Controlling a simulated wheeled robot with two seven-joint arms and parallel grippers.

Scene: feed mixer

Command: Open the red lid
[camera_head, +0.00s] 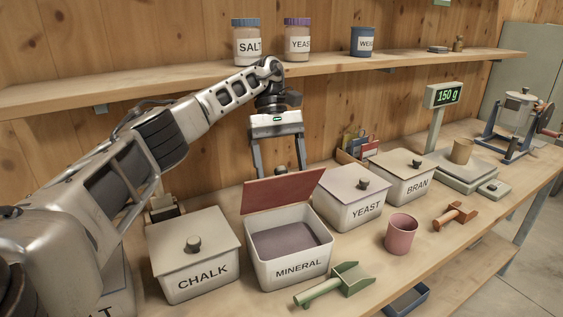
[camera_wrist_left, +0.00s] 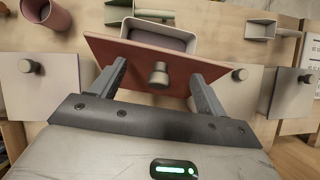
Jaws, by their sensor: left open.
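The red lid (camera_head: 285,194) stands tilted up along the back edge of the MINERAL bin (camera_head: 290,270). The bin's mouth is uncovered and greyish feed shows inside. In the left wrist view the lid (camera_wrist_left: 135,62) carries a round knob (camera_wrist_left: 158,76) on its near face. My left gripper (camera_head: 280,170) is above and behind the lid, pointing down. Its jaws are open. In the left wrist view the two fingers (camera_wrist_left: 158,72) are spread on either side of the knob, and I see a gap on both sides. My right gripper is not in view.
Lidded bins CHALK (camera_head: 197,262), YEAST (camera_head: 350,205) and BRAN (camera_head: 402,180) flank the MINERAL bin closely. A green scoop (camera_head: 338,284) lies in front, with a pink cup (camera_head: 401,234) to the right. A shelf (camera_head: 200,79) with jars runs behind my left arm.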

